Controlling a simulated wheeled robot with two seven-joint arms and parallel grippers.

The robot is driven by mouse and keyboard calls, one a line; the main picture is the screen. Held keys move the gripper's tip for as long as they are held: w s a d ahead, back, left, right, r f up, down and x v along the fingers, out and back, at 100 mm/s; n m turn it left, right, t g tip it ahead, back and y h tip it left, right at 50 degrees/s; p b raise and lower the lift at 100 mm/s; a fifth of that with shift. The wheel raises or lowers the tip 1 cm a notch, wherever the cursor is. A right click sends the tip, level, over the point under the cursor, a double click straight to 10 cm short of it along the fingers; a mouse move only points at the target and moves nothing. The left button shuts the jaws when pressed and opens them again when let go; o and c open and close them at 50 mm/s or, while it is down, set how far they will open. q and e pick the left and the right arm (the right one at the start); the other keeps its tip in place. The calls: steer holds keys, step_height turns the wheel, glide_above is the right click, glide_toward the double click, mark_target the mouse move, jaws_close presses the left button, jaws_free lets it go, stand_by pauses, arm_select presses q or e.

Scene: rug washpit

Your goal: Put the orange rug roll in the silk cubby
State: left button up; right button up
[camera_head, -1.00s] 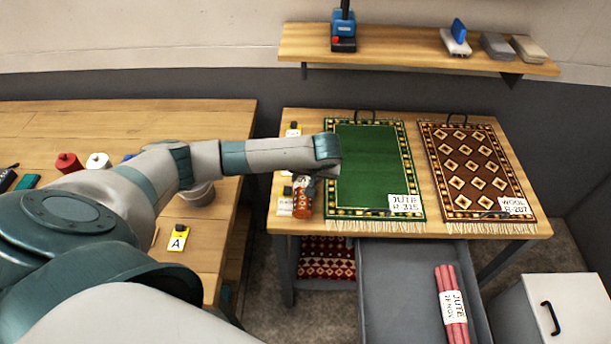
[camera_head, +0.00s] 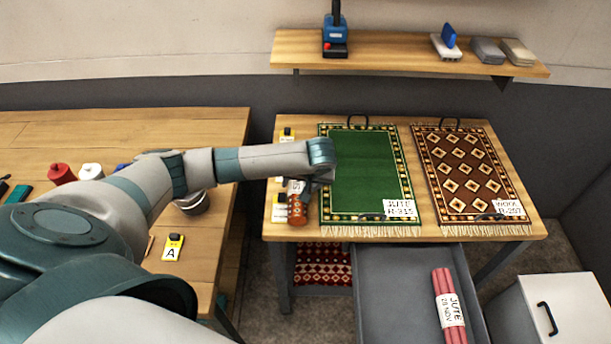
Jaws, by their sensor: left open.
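The orange rug roll (camera_head: 297,210) stands near the left front edge of the rug table, with a white label around its upper part. My left gripper (camera_head: 306,184) is over and beside the roll's top, pointing down. It is open, and its fingers are small and partly hidden by my wrist, so I cannot tell whether they touch the roll. My right gripper is out of view. I see no cubby marked silk.
A green rug (camera_head: 360,175) and a brown diamond rug (camera_head: 468,172) lie on the table. An open grey drawer (camera_head: 392,300) below holds pink rolls (camera_head: 449,310) labelled jute. A white cabinet (camera_head: 575,300) stands at right. Yellow tags (camera_head: 173,247) lie on the left bench and table.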

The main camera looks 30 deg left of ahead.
arm_select(q)
steer(key=b+v, duration=0.1)
steer(key=v, duration=1)
steer(key=shift+r+b, duration=0.15)
steer(key=shift+b, duration=0.2)
